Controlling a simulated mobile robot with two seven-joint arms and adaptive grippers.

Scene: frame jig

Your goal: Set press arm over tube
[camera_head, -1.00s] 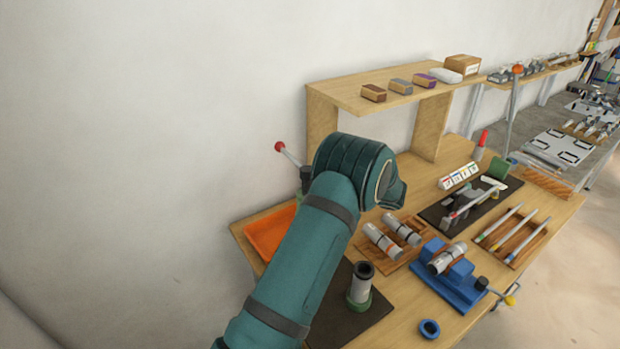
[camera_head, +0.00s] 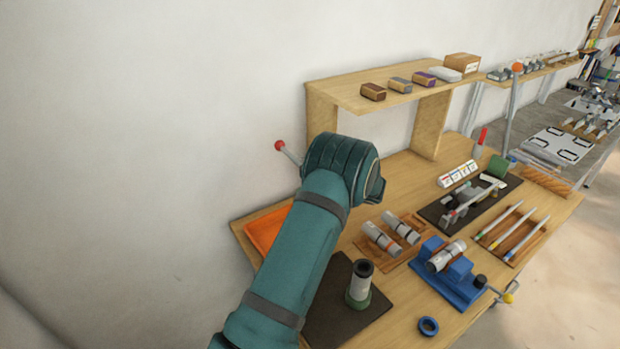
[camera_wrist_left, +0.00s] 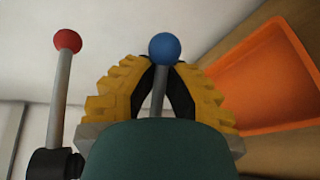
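A grey tube (camera_head: 361,281) stands upright in a green-based holder on a dark mat at the front of the bench. My left gripper (camera_wrist_left: 163,65) has its yellow fingers on either side of a thin grey rod topped by a blue ball (camera_wrist_left: 165,49). The fingers look shut on this rod, just below the ball. A grey lever with a red ball (camera_wrist_left: 67,41) rises from a black hub at the left; its red ball also shows in the head view (camera_head: 280,145). My left arm hides its gripper and most of the press in the head view. My right gripper is out of view.
An orange tray (camera_wrist_left: 265,82) lies close to the right of the left gripper. A blue vise (camera_head: 447,282), a blue ring (camera_head: 429,327) and a rack of grey cylinders (camera_head: 379,240) are right of the tube. A wooden shelf (camera_head: 328,92) stands behind.

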